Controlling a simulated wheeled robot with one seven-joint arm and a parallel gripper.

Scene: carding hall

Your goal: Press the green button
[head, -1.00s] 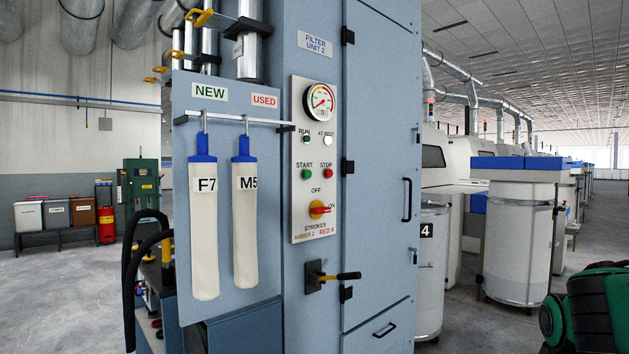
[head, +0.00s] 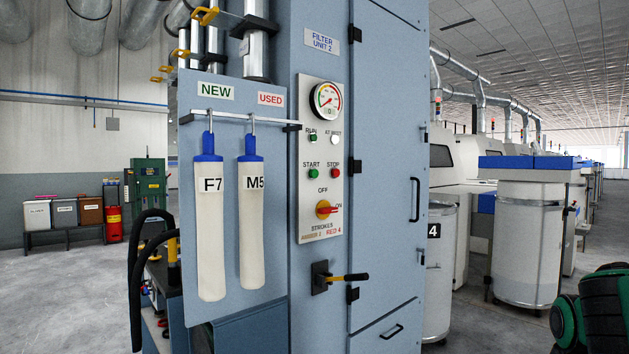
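The green button (head: 314,174), labelled START, sits on the pale control panel (head: 304,225) of the blue-grey filter unit. A red button (head: 334,173), labelled STOP, is right beside it. Above START is a small green RUN lamp (head: 312,138), with a white AT REST lamp (head: 335,138) to its right. A red and yellow rotary switch (head: 324,209) is below. Nothing covers the green button.
A lever with a yellow and black handle (head: 350,277) sticks out below the panel. Two filter bags, F7 (head: 210,240) and M5 (head: 252,230), hang left. White cans (head: 520,245) stand right. Grey floor is open at far left.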

